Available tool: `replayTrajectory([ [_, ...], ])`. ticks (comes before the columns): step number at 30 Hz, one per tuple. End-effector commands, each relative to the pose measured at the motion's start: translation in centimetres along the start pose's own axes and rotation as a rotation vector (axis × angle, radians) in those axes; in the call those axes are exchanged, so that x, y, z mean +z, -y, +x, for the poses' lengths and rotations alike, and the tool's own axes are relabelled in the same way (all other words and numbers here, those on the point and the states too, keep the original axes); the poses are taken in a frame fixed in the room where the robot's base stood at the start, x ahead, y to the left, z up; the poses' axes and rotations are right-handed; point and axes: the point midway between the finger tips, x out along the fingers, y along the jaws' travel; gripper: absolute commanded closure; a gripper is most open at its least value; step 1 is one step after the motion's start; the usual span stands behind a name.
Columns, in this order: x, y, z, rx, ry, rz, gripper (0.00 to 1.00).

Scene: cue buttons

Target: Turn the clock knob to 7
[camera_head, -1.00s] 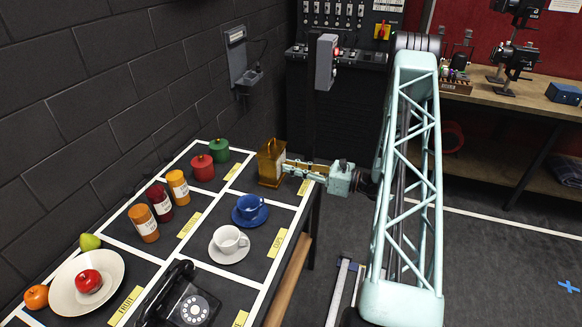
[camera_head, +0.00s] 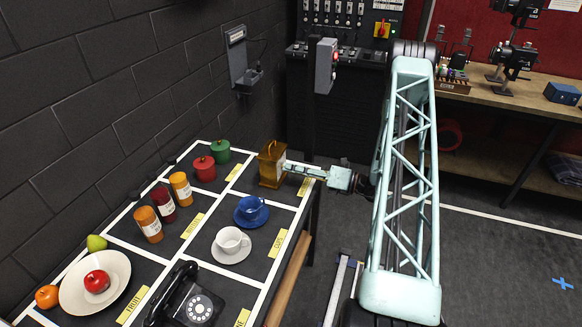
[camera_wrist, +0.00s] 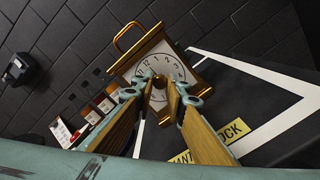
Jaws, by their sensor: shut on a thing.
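The clock (camera_head: 267,176) is a brown wooden case with a top handle, standing at the far right of the table by the CLOCK label. In the wrist view the clock's white face (camera_wrist: 178,63) looks tilted, with black numerals. My gripper (camera_head: 286,169) reaches it from the right, level with the face. In the wrist view my gripper (camera_wrist: 160,88) has its two fingers close together at the middle of the face, shut on the knob. The fingertips mostly hide the knob, and I cannot read where it points.
On the table stand a blue cup (camera_head: 251,207), a white cup (camera_head: 231,239), a black telephone (camera_head: 186,300), several jars, a green canister (camera_head: 220,152), a red canister (camera_head: 204,169) and a fruit plate (camera_head: 120,272). A dark brick wall (camera_head: 90,110) runs along the left.

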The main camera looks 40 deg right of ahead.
Motion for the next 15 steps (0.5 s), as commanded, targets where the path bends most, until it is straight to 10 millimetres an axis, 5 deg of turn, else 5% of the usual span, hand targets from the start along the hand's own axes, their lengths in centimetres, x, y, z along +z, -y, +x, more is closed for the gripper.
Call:
replayTrajectory([
  [15, 0.07, -0.13, -0.01, 0.0, 0.0, 0.403, 0.98],
])
